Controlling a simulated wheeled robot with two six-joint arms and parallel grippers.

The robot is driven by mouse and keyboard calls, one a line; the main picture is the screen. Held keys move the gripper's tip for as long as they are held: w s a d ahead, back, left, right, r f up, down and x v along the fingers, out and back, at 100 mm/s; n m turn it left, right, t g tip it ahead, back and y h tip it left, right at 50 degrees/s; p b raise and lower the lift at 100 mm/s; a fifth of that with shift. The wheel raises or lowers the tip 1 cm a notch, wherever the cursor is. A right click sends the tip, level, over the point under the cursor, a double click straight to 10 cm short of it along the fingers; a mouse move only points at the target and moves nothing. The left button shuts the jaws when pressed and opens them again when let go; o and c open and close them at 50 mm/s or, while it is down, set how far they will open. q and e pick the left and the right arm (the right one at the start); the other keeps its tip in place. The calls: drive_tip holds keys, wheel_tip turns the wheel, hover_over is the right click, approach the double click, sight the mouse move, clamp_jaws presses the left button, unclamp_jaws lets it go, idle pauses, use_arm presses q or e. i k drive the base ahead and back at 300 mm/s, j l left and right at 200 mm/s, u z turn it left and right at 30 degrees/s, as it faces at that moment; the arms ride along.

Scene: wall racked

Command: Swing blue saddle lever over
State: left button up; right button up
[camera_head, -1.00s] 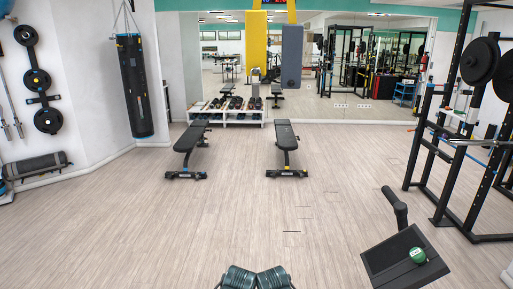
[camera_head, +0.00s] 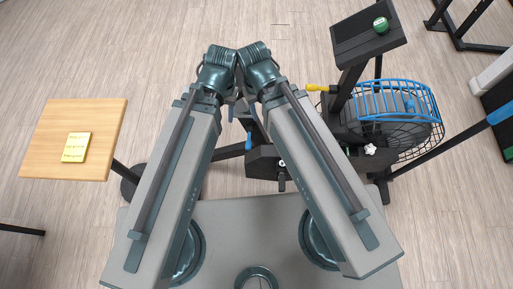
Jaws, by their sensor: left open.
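A small blue lever (camera_head: 248,141) shows in the head view in the gap between my two arms. It sits by the dark frame of an exercise bike (camera_head: 262,160), which my right arm partly covers. My left gripper (camera_head: 232,110) shows only in part in the same gap, a little above and left of the lever in the picture. It is open, with nothing seen between its fingers, and apart from the lever in the picture. Their difference in height is unclear. My right gripper is hidden behind my right arm.
The bike has a blue-rimmed fan cage (camera_head: 398,101), a yellow-ended handle (camera_head: 320,88) and a dark console with a green ball-like item (camera_head: 381,25). A wooden board (camera_head: 105,120) with a yellow note pad (camera_head: 76,147) stands at left. Floor is open at upper left.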

sight(248, 145)
drive_tip(key=k+l+u, duration=0.4)
drive_tip(key=k+l, duration=0.35)
drive_tip(key=l, duration=0.15)
drive_tip(key=k+l+u, duration=0.4)
drive_tip(key=k+l, duration=0.25)
drive_tip(key=k, duration=0.2)
